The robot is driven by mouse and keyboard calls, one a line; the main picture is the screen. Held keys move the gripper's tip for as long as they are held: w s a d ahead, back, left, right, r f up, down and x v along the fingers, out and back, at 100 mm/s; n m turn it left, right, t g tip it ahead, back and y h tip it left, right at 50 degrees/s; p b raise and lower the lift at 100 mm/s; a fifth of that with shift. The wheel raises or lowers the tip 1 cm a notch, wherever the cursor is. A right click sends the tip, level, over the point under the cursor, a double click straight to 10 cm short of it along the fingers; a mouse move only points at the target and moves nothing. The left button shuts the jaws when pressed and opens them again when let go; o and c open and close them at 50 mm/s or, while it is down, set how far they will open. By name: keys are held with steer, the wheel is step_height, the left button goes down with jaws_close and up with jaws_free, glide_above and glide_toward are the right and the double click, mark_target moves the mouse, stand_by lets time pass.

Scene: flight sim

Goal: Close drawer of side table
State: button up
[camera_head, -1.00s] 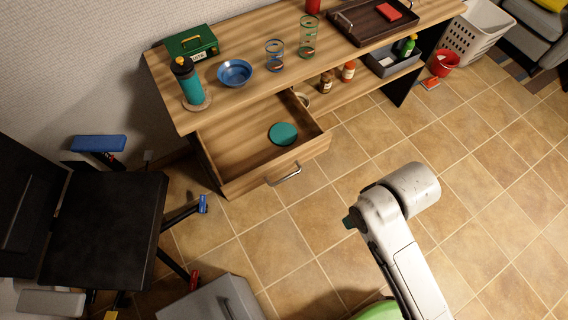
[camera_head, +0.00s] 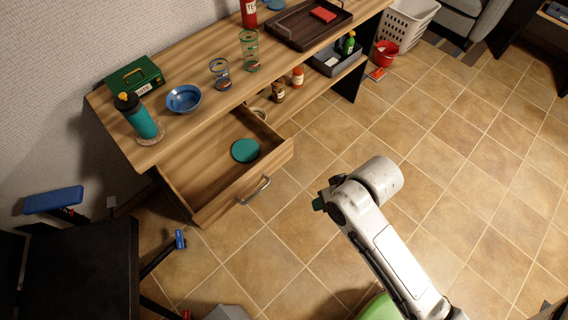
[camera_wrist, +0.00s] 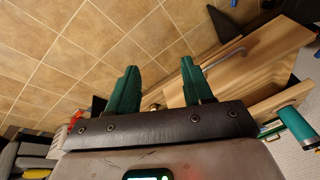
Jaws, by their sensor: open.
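The wooden side table (camera_head: 180,132) stands along the wall in the head view. Its drawer (camera_head: 212,207) is pulled out toward the tiled floor, with a metal handle (camera_head: 254,190) on its front. A round teal object (camera_head: 245,150) lies inside the drawer. My gripper shows in the wrist view (camera_wrist: 155,88) with two green fingers apart and nothing between them. The drawer front (camera_wrist: 260,48) and its handle (camera_wrist: 222,58) are ahead and to the right there. In the head view my arm is right of the drawer, apart from it, and the fingers are mostly hidden.
A black office chair (camera_head: 80,265) stands left of the drawer. On the tabletop are a teal bottle (camera_head: 138,118), a blue bowl (camera_head: 184,98), a green box (camera_head: 134,76), glasses and a brown tray (camera_head: 290,38).

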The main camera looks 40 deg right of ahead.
steer(key=w+f+m+t, duration=0.1)
steer(key=m, duration=0.1)
steer(key=w+d+f+m+t+b, duration=0.1)
steer(key=w+m, duration=0.1)
steer(key=w+d+f+m+t, duration=0.1)
steer(key=m, duration=0.1)
steer(key=shift+w+d+f+b, duration=0.15)
steer(key=shift+w+b, duration=0.05)
steer(key=shift+b, duration=0.15)
steer(key=shift+c, duration=1.4)
steer(key=w+d+m+t, duration=0.1)
steer(key=m, duration=0.1)
steer(key=w+d+m+b, duration=0.1)
steer(key=m, duration=0.1)
steer(key=w+d+m+t, duration=0.1)
steer(key=shift+f+m+t, duration=0.3)
steer(key=shift+f+m, duration=0.1)
steer(key=c, duration=0.5)
steer(key=shift+w+d+m+h, duration=0.2)
steer(key=shift+m+h, duration=0.1)
steer(key=shift+m, duration=0.1)
jaws_close()
steer(key=x, duration=0.4)
steer(key=w+r+x, duration=0.1)
steer(key=x, duration=0.6)
steer(key=shift+w+r, duration=0.1)
steer(key=shift+w, duration=1.15)
